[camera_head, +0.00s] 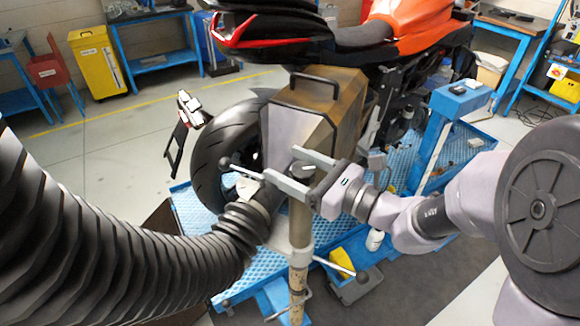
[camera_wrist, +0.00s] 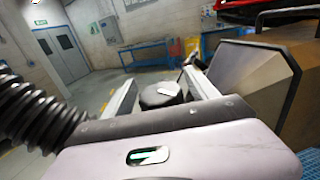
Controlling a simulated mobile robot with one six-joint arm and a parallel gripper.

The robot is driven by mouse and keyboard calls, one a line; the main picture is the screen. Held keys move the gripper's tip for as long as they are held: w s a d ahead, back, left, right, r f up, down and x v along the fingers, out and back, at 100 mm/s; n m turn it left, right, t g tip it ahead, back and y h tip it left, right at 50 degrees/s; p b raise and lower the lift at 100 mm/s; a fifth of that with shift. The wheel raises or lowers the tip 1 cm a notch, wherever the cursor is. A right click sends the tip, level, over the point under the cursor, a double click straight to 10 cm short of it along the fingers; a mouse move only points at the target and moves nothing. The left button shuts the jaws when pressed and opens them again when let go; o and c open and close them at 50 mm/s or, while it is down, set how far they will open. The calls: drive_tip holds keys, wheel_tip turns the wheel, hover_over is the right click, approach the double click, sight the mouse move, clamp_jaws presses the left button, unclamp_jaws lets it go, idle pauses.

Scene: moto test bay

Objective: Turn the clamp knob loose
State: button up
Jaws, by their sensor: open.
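The clamp knob appears as a dark round cap (camera_wrist: 158,95) with a pale mark on top, between my fingers in the wrist view. In the head view its dark top (camera_head: 303,169) sits at the upper end of an upright post (camera_head: 299,235). My gripper (camera_head: 281,165) is open, with one finger on each side of the knob; it also shows in the wrist view (camera_wrist: 159,77). I see gaps beside the knob in the wrist view. Contact is not clear in the head view, where the near finger partly hides the knob.
A thick black ribbed hose (camera_head: 110,250) fills the left and ends beside the post. A lever with a black ball (camera_head: 226,162) sticks out left. A brown metal case (camera_head: 325,105) stands close behind, by the motorcycle (camera_head: 400,35) and its rear tyre (camera_head: 215,150). Open floor lies left.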

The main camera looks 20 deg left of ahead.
drive_tip(key=shift+w+a, duration=0.1)
drive_tip(key=shift+a, duration=0.15)
drive_tip(key=shift+c, duration=0.5)
drive_tip(key=c, duration=1.3)
drive_tip(key=shift+o, duration=0.2)
drive_tip(key=shift+s+n+g+y, duration=0.15)
drive_tip(key=shift+n+g, duration=0.25)
drive_tip(key=shift+g, duration=0.2)
drive_tip(key=shift+s+n+g+y, duration=0.15)
drive_tip(key=shift+n+g, duration=0.25)
drive_tip(key=shift+g, duration=0.2)
drive_tip(key=o, duration=1.4)
drive_tip(key=shift+c, duration=0.2)
